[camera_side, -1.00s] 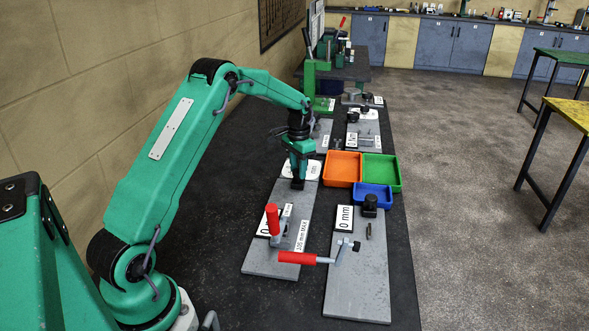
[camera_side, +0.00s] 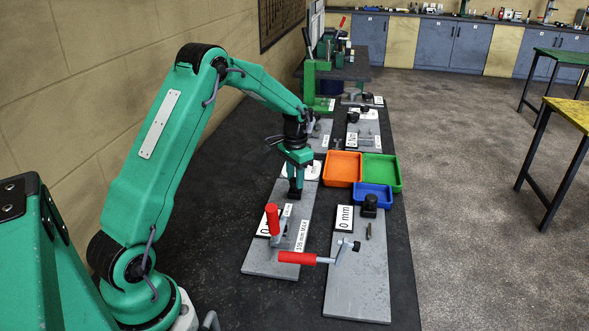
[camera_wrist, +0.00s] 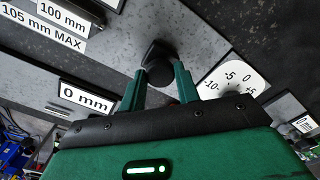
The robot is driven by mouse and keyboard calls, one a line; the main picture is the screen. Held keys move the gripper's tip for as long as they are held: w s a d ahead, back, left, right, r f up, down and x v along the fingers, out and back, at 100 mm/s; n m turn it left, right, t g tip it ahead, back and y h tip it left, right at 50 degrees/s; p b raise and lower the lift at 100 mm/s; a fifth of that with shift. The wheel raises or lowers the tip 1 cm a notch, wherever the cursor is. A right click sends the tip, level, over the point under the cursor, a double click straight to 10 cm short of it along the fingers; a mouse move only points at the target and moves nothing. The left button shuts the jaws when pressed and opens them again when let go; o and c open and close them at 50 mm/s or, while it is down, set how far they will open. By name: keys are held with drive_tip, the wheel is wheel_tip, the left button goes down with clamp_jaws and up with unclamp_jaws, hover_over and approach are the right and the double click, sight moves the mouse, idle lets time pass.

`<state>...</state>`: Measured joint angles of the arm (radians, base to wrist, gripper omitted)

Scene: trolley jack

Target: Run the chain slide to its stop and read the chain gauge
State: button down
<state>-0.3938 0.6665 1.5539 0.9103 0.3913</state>
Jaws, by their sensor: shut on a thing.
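My gripper (camera_side: 295,190) is over the left grey plate (camera_side: 265,262) in the side view, fingers pointing down. In the wrist view my gripper (camera_wrist: 158,85) is shut on a black knob (camera_wrist: 157,62), apparently the chain slide's. A white gauge card (camera_wrist: 236,78) marked -10, -5, 0 and +5 lies right of the knob; I cannot make out a pointer. A "0 mm" label (camera_wrist: 85,97) is left of the knob. Labels "100 mm" (camera_wrist: 64,17) and "105 mm MAX" (camera_wrist: 44,30) are farther off at upper left. In the side view the gripper partly hides the gauge card (camera_side: 313,172).
A red-handled clamp (camera_side: 272,219) stands on the left plate's near half. A second plate (camera_side: 357,290) with a red lever (camera_side: 297,257) and "0 mm" label (camera_side: 344,218) is at right. Orange (camera_side: 343,168), green (camera_side: 382,172) and blue (camera_side: 373,196) trays lie beyond it.

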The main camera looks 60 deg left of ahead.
drive_tip(key=shift+s+d, duration=0.2)
drive_tip(key=c, duration=1)
unclamp_jaws()
drive_tip(key=shift+r, duration=0.15)
drive_tip(key=shift+r, duration=3.75)
